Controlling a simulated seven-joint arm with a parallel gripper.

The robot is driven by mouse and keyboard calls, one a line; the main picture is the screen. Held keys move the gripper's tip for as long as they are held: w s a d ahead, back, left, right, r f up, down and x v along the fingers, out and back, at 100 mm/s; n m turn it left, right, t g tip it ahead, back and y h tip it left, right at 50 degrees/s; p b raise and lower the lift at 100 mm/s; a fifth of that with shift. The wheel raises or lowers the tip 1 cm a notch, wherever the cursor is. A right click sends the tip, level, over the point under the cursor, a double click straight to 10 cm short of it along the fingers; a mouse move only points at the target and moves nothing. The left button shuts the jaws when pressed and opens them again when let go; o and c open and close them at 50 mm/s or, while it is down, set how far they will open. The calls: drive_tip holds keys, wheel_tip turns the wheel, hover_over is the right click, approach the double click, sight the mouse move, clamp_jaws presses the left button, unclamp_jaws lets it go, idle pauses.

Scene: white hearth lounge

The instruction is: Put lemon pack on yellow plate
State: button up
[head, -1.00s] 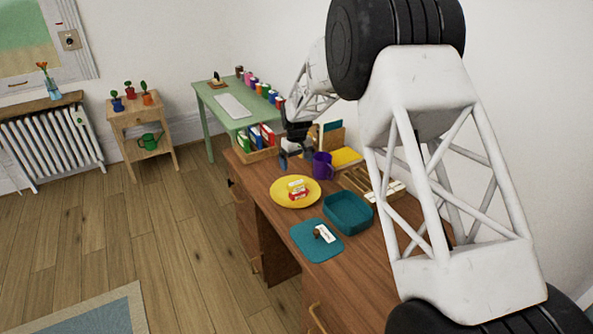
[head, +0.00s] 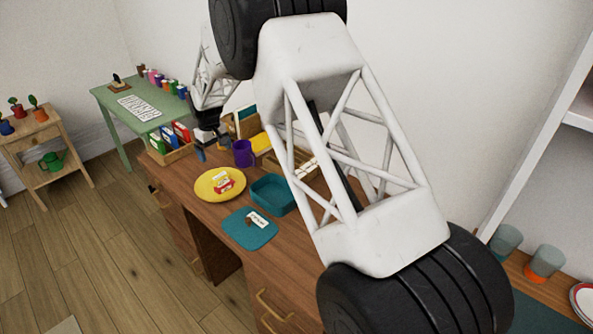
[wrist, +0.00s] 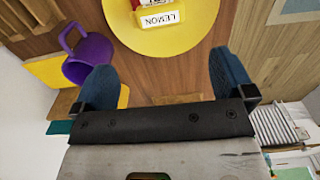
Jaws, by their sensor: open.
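My gripper (head: 201,152) is behind the plate in the head view, apart from the pack. In the wrist view my gripper (wrist: 162,72) has its two blue fingers spread wide with nothing between them. The top of the pack is cut off there.
A purple mug (head: 243,152) stands close to my gripper, behind the plate. A teal tray (head: 270,203) and a teal mat (head: 247,238) with a small labelled item lie in front. A wooden box of binders (head: 170,154) stands behind left.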

drive_tip(key=shift+r, duration=0.1)
drive_tip(key=s+d+r+m+t, duration=0.1)
drive_tip(key=s+d+r+m, duration=0.1)
drive_tip(key=s+d+r, duration=1)
drive_tip(key=s+d+r+m, duration=0.2)
drive_tip(key=s+d+r, duration=0.7)
drive_tip(key=d, duration=0.6)
drive_tip(key=s+d+m, duration=0.1)
drive_tip(key=s+d, duration=0.4)
drive_tip(key=s, duration=0.6)
drive_tip(key=s+d+m+t, duration=0.1)
drive_tip(key=s+d, duration=0.4)
drive_tip(key=s, duration=0.6)
drive_tip(key=s+d+m, duration=0.3)
drive_tip(key=s+d, duration=0.2)
drive_tip(key=s, duration=0.7)
drive_tip(key=shift+d+t, duration=0.3)
drive_tip(key=shift+d, duration=0.05)
